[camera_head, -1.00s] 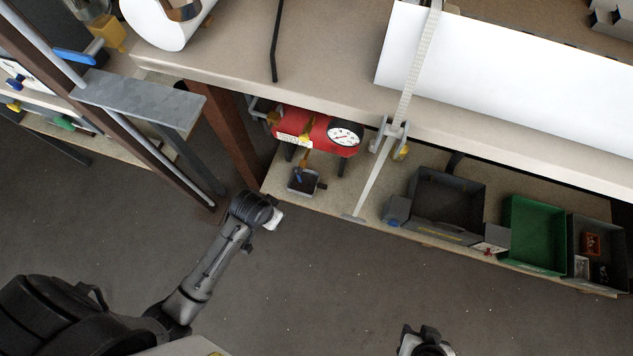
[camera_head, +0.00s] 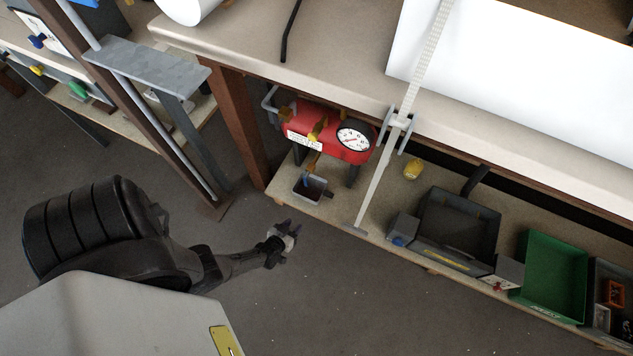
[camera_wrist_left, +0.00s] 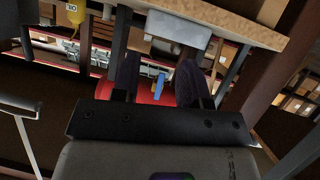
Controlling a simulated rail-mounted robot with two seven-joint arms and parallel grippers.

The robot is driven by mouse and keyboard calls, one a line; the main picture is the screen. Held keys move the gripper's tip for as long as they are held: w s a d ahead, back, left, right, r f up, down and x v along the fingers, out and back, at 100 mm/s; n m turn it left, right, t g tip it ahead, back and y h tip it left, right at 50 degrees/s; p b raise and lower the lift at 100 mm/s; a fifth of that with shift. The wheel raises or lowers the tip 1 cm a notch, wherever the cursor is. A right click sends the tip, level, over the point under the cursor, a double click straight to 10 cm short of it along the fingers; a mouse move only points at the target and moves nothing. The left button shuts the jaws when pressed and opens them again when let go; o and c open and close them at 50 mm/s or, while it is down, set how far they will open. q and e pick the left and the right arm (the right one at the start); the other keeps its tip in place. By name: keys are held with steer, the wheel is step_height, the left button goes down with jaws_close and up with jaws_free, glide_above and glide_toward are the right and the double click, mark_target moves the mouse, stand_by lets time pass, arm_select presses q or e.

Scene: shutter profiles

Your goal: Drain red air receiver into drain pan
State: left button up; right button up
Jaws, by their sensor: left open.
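The red air receiver (camera_head: 341,148) lies on the lower shelf under the bench, with a white dial gauge (camera_head: 354,137) on its right end. A drain valve with a blue handle (camera_head: 306,180) hangs below it. The small dark drain pan (camera_head: 318,193) stands under the valve near the shelf's front edge. My left gripper (camera_head: 291,233) is open and empty, in front of and below the pan, apart from it. In the left wrist view, the red receiver (camera_wrist_left: 146,95) and blue handle (camera_wrist_left: 159,85) show between its open fingers (camera_wrist_left: 158,80).
A brown post (camera_head: 240,135) stands left of the receiver. A pale slanting strip (camera_head: 378,185) runs down to its right. Further right are a yellow object (camera_head: 412,169), a dark bin (camera_head: 458,222) and a green tray (camera_head: 550,275). The floor in front is clear.

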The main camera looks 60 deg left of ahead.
mark_target(305, 184)
arm_select(q)
steer(key=a+r+n+t+y, duration=0.1)
steer(key=a+r+t+y, duration=0.25)
steer(key=r, duration=0.35)
steer(key=shift+y, duration=0.45)
steer(key=b+x, duration=0.1)
steer(key=x, duration=0.3)
steer(key=b+x, duration=0.1)
steer(key=x, duration=0.3)
steer(key=d+b+x, duration=0.1)
steer(key=b+x, duration=0.1)
steer(key=x, duration=0.2)
steer(key=shift+w+a, duration=0.15)
steer(key=shift+w, duration=0.25)
steer(key=shift+w+a, duration=0.4)
steer(key=shift+w, duration=0.25)
jaws_close()
